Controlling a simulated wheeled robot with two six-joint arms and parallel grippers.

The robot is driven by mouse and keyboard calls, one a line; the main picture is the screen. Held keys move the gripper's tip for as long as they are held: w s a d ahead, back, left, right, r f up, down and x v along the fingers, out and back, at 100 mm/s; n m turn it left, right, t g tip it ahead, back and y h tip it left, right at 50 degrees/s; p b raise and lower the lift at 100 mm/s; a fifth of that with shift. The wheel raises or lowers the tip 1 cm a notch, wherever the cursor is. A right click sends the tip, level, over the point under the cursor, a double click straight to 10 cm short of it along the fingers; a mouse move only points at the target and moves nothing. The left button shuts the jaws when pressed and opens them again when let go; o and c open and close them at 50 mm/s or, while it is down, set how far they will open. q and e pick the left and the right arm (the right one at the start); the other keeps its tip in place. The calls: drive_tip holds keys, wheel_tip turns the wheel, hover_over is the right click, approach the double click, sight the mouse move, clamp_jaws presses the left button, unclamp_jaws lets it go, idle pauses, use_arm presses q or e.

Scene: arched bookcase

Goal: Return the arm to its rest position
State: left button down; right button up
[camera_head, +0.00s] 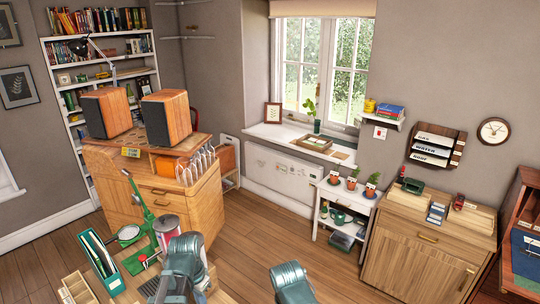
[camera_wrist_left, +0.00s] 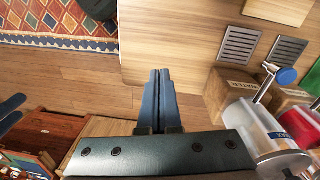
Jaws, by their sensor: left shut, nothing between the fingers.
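My left arm (camera_head: 183,268) comes in at the bottom of the head view, over the wooden desk top; its fingertips do not show clearly there. In the left wrist view my left gripper (camera_wrist_left: 160,88) has its two blue-grey fingers together, with nothing between them. It points over the pale wooden top (camera_wrist_left: 190,55) and the floor beyond its edge. My right arm (camera_head: 291,284) shows at the bottom of the head view, to the right of the left one.
Close to the left gripper, a clear container (camera_wrist_left: 262,138), a red-filled container (camera_wrist_left: 305,125) and brown boxes (camera_wrist_left: 225,92) stand at the right. A green file holder (camera_head: 100,262) and green lamp stand (camera_head: 145,213) are near the left arm. Open floor (camera_head: 325,268) lies right.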

use_arm(q)
drive_tip(key=s+d+n+y, duration=0.1)
drive_tip(key=s+d+y, duration=0.1)
drive_tip(key=s+d, duration=0.6)
drive_tip(key=d, duration=0.5)
drive_tip(key=shift+d+n, duration=0.3)
drive_tip(key=shift+d, duration=0.05)
drive_tip(key=shift+s+a+r, duration=0.1)
drive_tip(key=shift+a+r, duration=0.05)
drive_tip(key=shift+r, duration=0.1)
